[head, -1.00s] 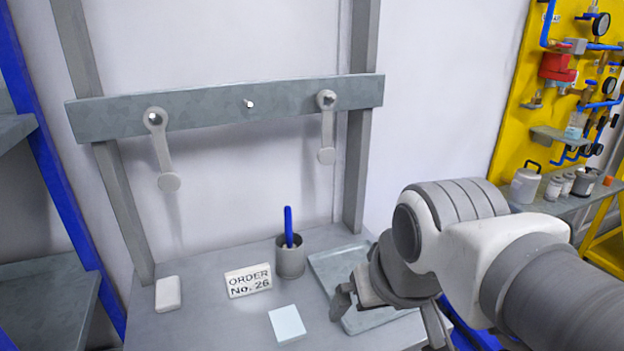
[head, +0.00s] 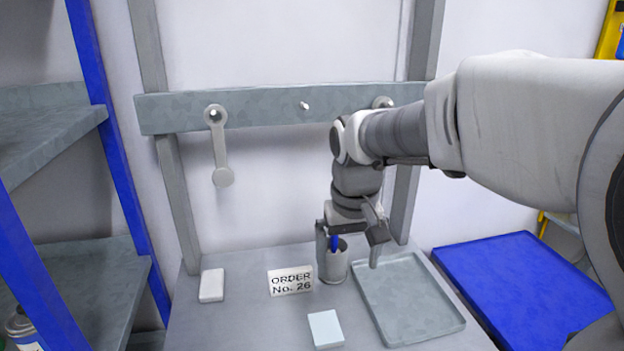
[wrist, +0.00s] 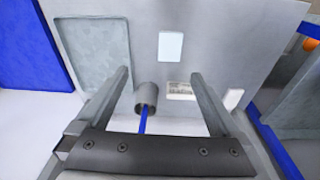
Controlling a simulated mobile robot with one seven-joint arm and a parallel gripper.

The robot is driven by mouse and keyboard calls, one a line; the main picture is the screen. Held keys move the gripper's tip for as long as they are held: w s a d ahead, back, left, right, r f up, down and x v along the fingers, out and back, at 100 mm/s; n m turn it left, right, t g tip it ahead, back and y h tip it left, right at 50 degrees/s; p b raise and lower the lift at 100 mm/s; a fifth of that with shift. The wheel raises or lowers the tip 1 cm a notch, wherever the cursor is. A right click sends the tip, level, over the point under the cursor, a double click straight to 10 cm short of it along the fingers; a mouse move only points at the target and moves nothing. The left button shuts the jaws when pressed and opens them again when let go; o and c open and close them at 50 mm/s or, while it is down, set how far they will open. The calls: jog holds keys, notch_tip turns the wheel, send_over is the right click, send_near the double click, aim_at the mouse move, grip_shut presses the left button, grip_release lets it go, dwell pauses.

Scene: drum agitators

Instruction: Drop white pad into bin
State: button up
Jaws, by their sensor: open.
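Two pale pads lie on the grey table: a white, rounded block (head: 212,285) at the left, and a flat, faintly bluish-white square pad (head: 325,329) near the front. In the wrist view the square pad (wrist: 171,46) is at the top centre and the white block (wrist: 233,98) at the right. I cannot tell which one the task means. My gripper (head: 348,256) is open and empty, pointing down around the grey cup (head: 333,268) in the head view. In the wrist view the cup (wrist: 147,95) shows between the fingers, apart from both pads. No bin is clearly recognisable.
A blue pen (head: 334,243) stands in the cup. An order sign (head: 290,281) is left of it, an empty grey tray (head: 408,298) right of it. A blue flat surface or container (head: 525,285) is further right. A grey rail (head: 270,109) crosses behind.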

jog(key=g, duration=0.1)
send_over(325, 327)
notch_tip(325, 327, down, 5)
jog(key=shift+n, duration=0.3)
jog(key=f, duration=0.8)
jog(key=f+b, duration=0.1)
jog(key=f, duration=0.3)
jog(key=shift+w+a, duration=0.15)
jog(key=shift+w, duration=0.1)
jog(key=f, duration=0.5)
jog(key=shift+s+d+f, duration=0.15)
jog(key=shift+s+d, duration=0.1)
jog(key=c, duration=1.3)
